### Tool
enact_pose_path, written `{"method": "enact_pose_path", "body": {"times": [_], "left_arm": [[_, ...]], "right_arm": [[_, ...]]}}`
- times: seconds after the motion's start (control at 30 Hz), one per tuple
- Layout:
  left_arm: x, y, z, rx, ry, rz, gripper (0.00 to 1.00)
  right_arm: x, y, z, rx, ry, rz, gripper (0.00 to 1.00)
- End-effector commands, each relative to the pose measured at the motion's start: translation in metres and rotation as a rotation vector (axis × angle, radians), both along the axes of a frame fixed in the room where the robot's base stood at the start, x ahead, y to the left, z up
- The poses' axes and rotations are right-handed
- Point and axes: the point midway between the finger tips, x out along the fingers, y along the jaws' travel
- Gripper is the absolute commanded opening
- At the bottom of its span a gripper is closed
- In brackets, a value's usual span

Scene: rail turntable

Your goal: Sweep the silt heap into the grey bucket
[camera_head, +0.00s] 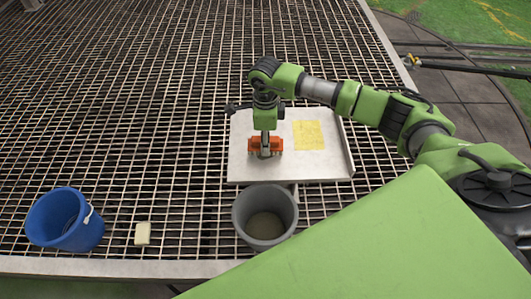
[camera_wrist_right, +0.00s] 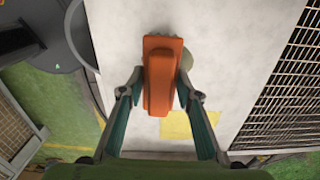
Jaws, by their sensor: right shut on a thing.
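My right gripper (camera_head: 265,150) points down over a pale tray (camera_head: 240,172) and is shut on an orange brush (camera_head: 252,145). In the right wrist view the brush (camera_wrist_right: 160,75) sits between the two fingers and appears to be at the tray surface. A small grey-brown patch (camera_wrist_right: 185,66), probably the silt heap, shows just beside the brush there, partly covered by it. In the head view I cannot make out the heap behind the gripper. The grey bucket (camera_head: 240,212) stands upright at the tray's near edge, its mouth open. My left gripper is not in view.
A yellow square (camera_head: 309,135) lies flat on the tray, right of the brush. The tray has a raised right side (camera_head: 346,150). A blue bucket (camera_head: 50,220) and a small cream block (camera_head: 142,234) stand at the near left. The metal grating (camera_head: 130,110) is otherwise clear.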

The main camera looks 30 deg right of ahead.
Motion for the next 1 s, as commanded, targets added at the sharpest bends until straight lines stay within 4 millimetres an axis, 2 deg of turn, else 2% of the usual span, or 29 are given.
{"method": "enact_pose_path", "body": {"times": [0.03,0.47,0.67,1.0], "left_arm": [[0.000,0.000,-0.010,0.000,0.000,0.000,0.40],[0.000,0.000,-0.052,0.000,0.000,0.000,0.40],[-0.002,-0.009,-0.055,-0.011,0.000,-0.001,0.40],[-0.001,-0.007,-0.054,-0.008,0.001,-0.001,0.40]], "right_arm": [[0.007,-0.003,-0.004,-0.001,-0.003,-0.002,0.14],[0.050,-0.027,-0.007,0.000,-0.001,-0.001,0.14],[0.057,-0.031,-0.003,0.001,0.000,0.000,0.14],[0.057,-0.030,-0.003,0.001,0.000,0.000,0.14]]}}
